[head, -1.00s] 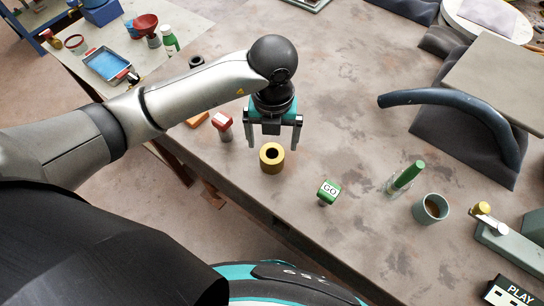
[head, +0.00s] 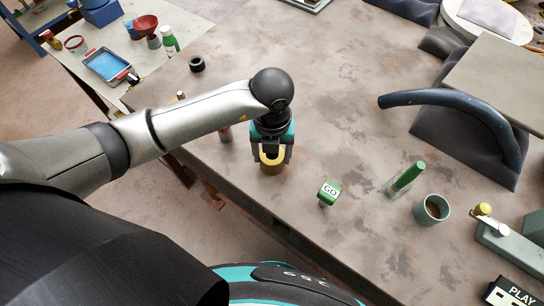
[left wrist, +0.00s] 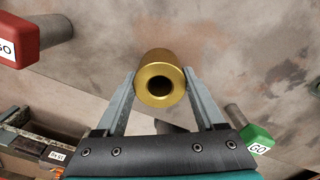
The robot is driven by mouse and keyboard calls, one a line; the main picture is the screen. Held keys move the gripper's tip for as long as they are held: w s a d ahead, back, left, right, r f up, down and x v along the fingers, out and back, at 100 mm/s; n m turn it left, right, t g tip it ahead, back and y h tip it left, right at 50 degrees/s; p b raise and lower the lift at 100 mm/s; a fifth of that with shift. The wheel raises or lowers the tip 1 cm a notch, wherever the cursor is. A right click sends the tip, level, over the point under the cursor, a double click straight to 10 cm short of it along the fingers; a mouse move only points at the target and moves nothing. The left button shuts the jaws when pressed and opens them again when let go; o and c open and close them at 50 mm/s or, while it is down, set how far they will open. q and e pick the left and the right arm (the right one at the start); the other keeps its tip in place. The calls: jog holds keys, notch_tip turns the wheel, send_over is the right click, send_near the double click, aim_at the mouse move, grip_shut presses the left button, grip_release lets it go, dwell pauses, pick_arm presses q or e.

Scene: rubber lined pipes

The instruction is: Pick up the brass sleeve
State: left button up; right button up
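The brass sleeve (head: 271,168) stands upright on the table near its front edge. My left gripper (head: 273,158) is directly above it, pointing down, with one finger on each side of the sleeve. In the left wrist view the brass sleeve (left wrist: 158,62) sits between the fingertips, its round hole facing the camera. The fingers of my left gripper (left wrist: 160,76) appear to touch its sides. The sleeve still seems to rest on the table. My right gripper is not in view.
A green GO-marked piece (head: 329,192) stands right of the sleeve. A red-topped piece (left wrist: 22,38) is on the other side. Further right are a green-capped vial (head: 406,177), a cup (head: 431,209) and a curved dark hose (head: 450,100).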

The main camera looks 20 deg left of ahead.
pick_arm(q)
grip_shut()
dwell(0.3)
jog(key=shift+w+r, duration=0.1)
jog(key=shift+r, duration=0.05)
